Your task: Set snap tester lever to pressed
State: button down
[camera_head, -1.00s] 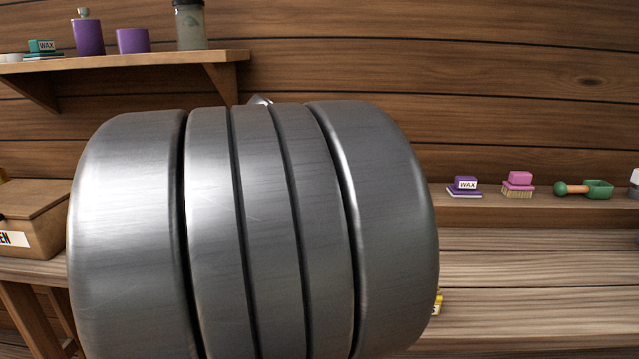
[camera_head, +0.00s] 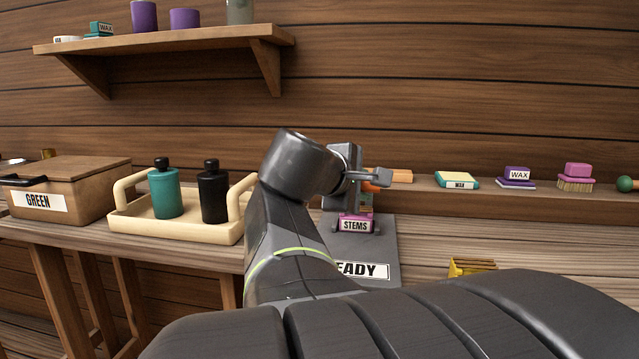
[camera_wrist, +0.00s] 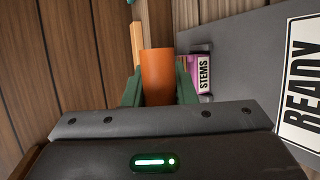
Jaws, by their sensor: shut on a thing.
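My gripper (camera_head: 368,182) is at the middle of the head view, above the pink STEMS piece (camera_head: 355,224) and the grey READY board (camera_head: 385,245). In the wrist view, my gripper (camera_wrist: 159,82) has its green fingers shut on an orange cylinder (camera_wrist: 158,72). The STEMS piece (camera_wrist: 202,74) is just right of the fingers and the READY board (camera_wrist: 262,70) is further right. I cannot tell whether the orange cylinder is the snap tester lever. No other lever is clearly visible; my arm hides part of the board.
A tray (camera_head: 150,229) with a teal bottle (camera_head: 165,193) and a black bottle (camera_head: 213,195) stands left of my arm. The GREEN box (camera_head: 70,180) is further left. Wax blocks and a pink brush (camera_head: 576,177) line the back ledge.

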jog(key=shift+s+f+b, duration=0.2)
jog(key=shift+f+b, duration=0.25)
jog(key=shift+f, duration=0.5)
jog(key=shift+s+f+b, duration=0.15)
jog(key=shift+f+b, duration=0.25)
jog(key=shift+f, duration=0.5)
jog(key=c, duration=1.2)
grip_release()
jog(key=shift+a, duration=0.1)
jog(key=shift+o, duration=0.2)
jog(key=shift+r, duration=0.15)
